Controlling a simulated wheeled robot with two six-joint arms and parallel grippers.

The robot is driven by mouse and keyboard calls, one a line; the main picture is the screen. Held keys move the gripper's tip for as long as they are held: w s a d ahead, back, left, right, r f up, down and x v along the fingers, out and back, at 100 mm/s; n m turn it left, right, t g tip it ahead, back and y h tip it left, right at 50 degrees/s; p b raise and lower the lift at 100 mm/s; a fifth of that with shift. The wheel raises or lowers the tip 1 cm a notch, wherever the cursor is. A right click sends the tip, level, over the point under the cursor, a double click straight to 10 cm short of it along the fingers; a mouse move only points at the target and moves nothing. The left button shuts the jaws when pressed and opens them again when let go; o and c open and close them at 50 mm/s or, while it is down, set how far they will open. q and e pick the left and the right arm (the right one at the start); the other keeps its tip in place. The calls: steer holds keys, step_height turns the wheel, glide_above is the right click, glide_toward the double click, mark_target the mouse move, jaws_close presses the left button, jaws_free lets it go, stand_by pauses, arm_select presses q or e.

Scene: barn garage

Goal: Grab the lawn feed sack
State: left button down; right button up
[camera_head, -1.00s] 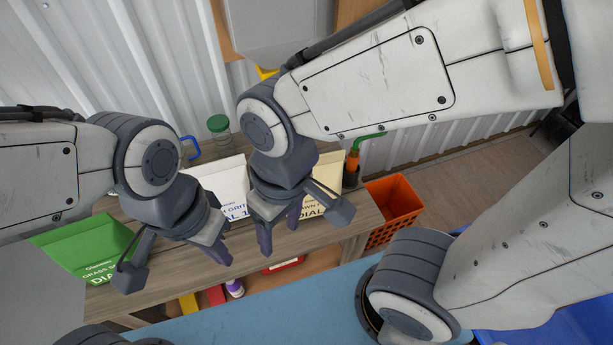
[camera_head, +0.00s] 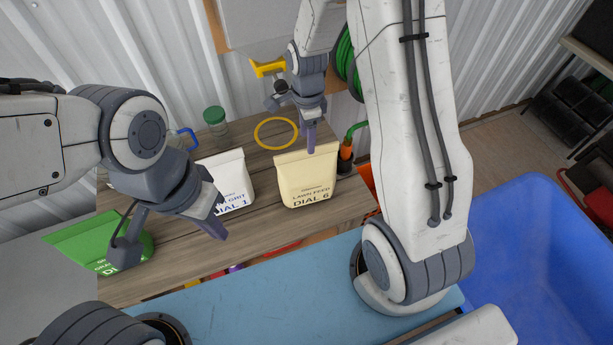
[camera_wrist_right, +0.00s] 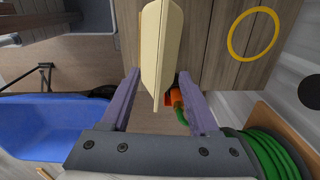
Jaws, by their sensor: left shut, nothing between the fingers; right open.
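The lawn feed sack (camera_head: 307,182) is cream, labelled "LAWN FEED DIAL 6", and stands upright near the right end of the wooden bench. My right gripper (camera_head: 311,148) is at its top right edge. In the right wrist view the sack (camera_wrist_right: 162,35) appears edge-on, its near edge between the two open fingers of my right gripper (camera_wrist_right: 160,78), with gaps on both sides. My left gripper (camera_head: 217,230) is shut and empty, in front of the white sack; its arm covers part of the bench.
A white grit sack (camera_head: 232,185) stands left of the cream one, a green sack (camera_head: 85,240) further left. A yellow ring (camera_head: 262,143) and green-lidded jar (camera_head: 215,127) are behind. An orange tool with green handle (camera_head: 346,150) stands close right. A blue bin (camera_head: 540,250) is at right.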

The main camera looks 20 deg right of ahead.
mark_target(307, 156)
steer(key=shift+f, duration=0.7)
step_height(307, 156, down, 4)
steer(key=p, duration=0.2)
steer(key=shift+f+p, duration=0.25)
steer(key=shift+p, duration=0.1)
steer(key=shift+f, duration=0.35)
jaws_close()
steer(key=shift+w+r, duration=0.1)
